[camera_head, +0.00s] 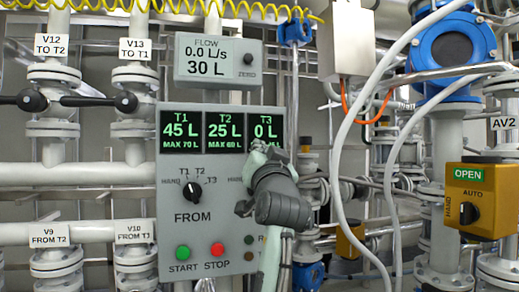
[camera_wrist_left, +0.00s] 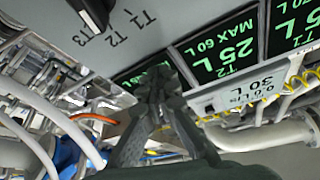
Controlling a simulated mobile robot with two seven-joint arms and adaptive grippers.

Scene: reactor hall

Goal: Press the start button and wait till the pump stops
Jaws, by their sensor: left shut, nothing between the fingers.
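The grey control panel (camera_head: 212,240) carries a green START button (camera_head: 183,252) and a red STOP button (camera_head: 217,251) at its lower left. Its screens (camera_head: 223,131) read T1 45 L, T2 25 L and T3 0 L. The flow meter (camera_head: 207,58) above reads 0.0 L/s and 30 L. My left gripper (camera_head: 262,151) is shut and empty in front of the panel's right part, by the T3 screen, up and right of START. It hides part of the panel's right side. In the left wrist view its fingertips (camera_wrist_left: 153,80) are near the screens. My right gripper is not in view.
The FROM knob (camera_head: 191,191) is on the panel's left; a black knob (camera_wrist_left: 93,10) shows in the left wrist view. An orange AV2 actuator box (camera_head: 476,200) reading OPEN stands right. Valve handles (camera_head: 98,101) are left. White hoses (camera_head: 340,165) hang right of my arm.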

